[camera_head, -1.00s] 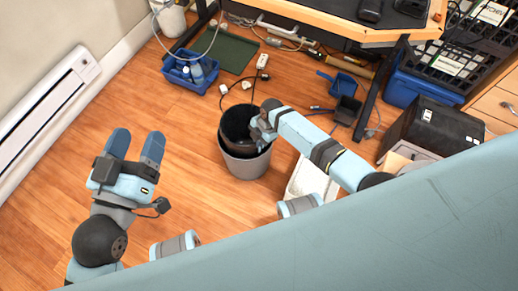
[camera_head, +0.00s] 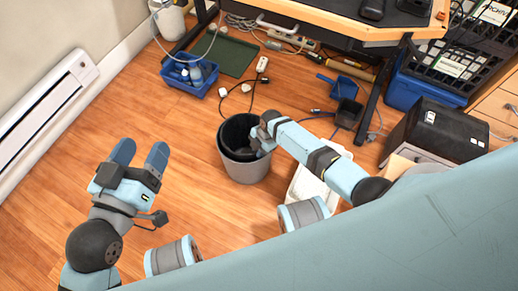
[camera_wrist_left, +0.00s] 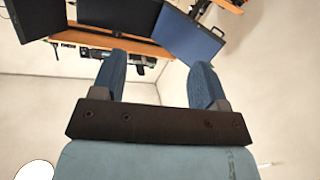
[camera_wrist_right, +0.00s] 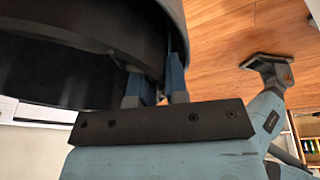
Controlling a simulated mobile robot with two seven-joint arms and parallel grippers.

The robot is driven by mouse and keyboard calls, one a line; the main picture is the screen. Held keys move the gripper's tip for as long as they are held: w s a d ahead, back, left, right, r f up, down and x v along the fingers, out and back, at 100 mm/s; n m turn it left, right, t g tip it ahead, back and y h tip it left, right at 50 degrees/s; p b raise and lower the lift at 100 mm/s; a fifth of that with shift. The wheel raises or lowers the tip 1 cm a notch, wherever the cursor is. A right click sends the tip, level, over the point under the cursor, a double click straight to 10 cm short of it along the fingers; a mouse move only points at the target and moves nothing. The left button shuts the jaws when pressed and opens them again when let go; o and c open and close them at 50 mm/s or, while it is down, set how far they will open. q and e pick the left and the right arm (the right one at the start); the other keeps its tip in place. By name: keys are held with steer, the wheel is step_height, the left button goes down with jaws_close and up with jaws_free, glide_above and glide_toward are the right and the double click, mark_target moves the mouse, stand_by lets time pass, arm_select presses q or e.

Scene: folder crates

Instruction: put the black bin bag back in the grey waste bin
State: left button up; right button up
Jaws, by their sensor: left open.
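The grey waste bin (camera_head: 245,172) stands upright on the wooden floor in the head view. The black bin bag (camera_head: 236,133) is inside it, its dark mass below the rim. My right gripper (camera_head: 263,143) reaches in over the bin's right side. In the right wrist view its fingers (camera_wrist_right: 157,88) are close together at dark material of the bag (camera_wrist_right: 60,75), beside the grey bin wall (camera_wrist_right: 174,20); their tips are partly hidden. My left gripper (camera_head: 139,158) is open and empty, left of the bin; its spread fingers show in the left wrist view (camera_wrist_left: 160,80).
A blue basket (camera_head: 190,82) with bottles, a green mat (camera_head: 228,55) and cables lie behind the bin. A white tray (camera_head: 310,187) is right of it, below my right arm. A desk (camera_head: 345,30) stands behind. Floor between my left gripper and the bin is clear.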

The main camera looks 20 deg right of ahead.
steer(key=shift+r, duration=0.35)
arm_select(q)
step_height(320, 180, up, 8)
steer(key=t+p, duration=0.3)
steer(key=p, duration=0.2)
steer(key=shift+s+a+n, duration=0.15)
steer(key=shift+a+n, duration=0.2)
steer(key=shift+n, duration=0.05)
arm_select(e)
steer(key=v, duration=1.1)
steer(key=shift+r, duration=0.3)
steer(key=shift+s, duration=0.15)
